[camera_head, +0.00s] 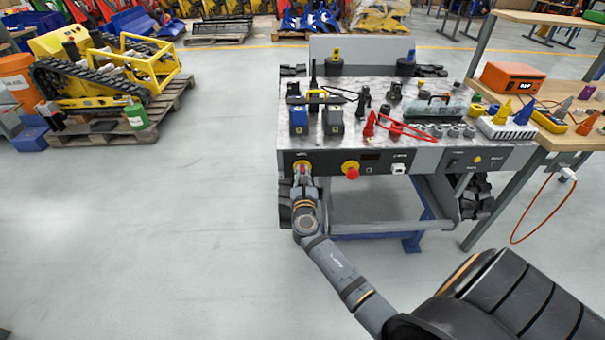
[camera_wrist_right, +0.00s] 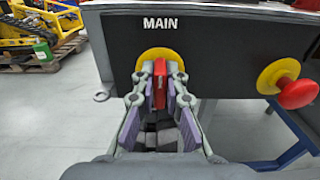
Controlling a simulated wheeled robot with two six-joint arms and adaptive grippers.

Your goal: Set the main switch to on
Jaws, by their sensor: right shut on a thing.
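The main switch (camera_wrist_right: 161,70) is a red handle on a round yellow plate, under the white word MAIN on the dark front panel of the carrier. In the right wrist view the red handle stands upright between my right gripper's fingers (camera_wrist_right: 160,98). My right gripper is shut on it. In the head view my right gripper (camera_head: 303,178) is at the left end of the front panel and covers most of the switch; a little of the yellow plate (camera_head: 302,164) shows above it. My left gripper is not in view.
A red emergency knob (camera_head: 352,173) on a yellow plate sticks out right of the switch. The carrier's top (camera_head: 340,142) holds batteries, clamps and red cables. A wooden bench (camera_head: 548,136) stands at right.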

